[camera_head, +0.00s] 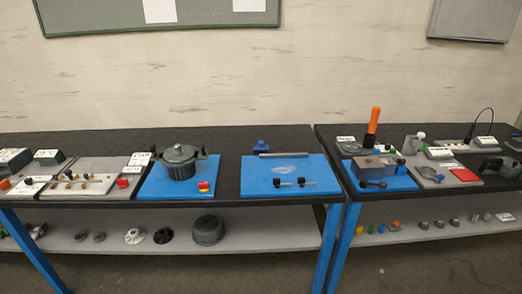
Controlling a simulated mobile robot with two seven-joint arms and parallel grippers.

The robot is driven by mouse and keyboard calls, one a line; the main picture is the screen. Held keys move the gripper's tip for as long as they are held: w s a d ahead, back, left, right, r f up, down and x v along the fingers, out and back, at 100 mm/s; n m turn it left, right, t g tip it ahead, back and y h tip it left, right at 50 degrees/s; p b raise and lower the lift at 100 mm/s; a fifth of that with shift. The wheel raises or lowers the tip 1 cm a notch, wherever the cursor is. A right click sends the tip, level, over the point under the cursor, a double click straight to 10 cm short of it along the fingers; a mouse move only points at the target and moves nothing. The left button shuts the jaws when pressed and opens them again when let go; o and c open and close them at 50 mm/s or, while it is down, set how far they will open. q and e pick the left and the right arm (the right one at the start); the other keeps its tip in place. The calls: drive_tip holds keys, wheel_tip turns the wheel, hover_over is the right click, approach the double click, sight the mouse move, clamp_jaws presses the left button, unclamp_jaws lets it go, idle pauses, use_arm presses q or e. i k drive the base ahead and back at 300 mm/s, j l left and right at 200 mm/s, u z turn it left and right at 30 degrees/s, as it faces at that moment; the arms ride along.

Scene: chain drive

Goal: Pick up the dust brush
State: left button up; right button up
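I cannot make out a dust brush for certain; things on the benches are small in the camera_head view. An upright orange handle (374,119) with a dark lower part stands at the back of the right bench. Neither of my grippers is in view.
Two black-topped benches (228,178) stand side by side with a narrow gap. Blue mats carry a dark grey pot-like housing (180,162) and small dark parts (302,182). A lower shelf (270,232) holds more parts. The floor in front is clear.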

sight(259, 148)
drive_tip(key=i+l, duration=0.2)
drive_tip(key=l, duration=0.25)
drive_tip(key=i+l+u, duration=0.1)
drive_tip(key=l, duration=0.2)
drive_tip(key=i+l+u, duration=0.15)
drive_tip(key=l, duration=0.15)
drive_tip(key=l+u, duration=0.1)
drive_tip(key=l, duration=0.25)
drive_tip(key=i, duration=0.05)
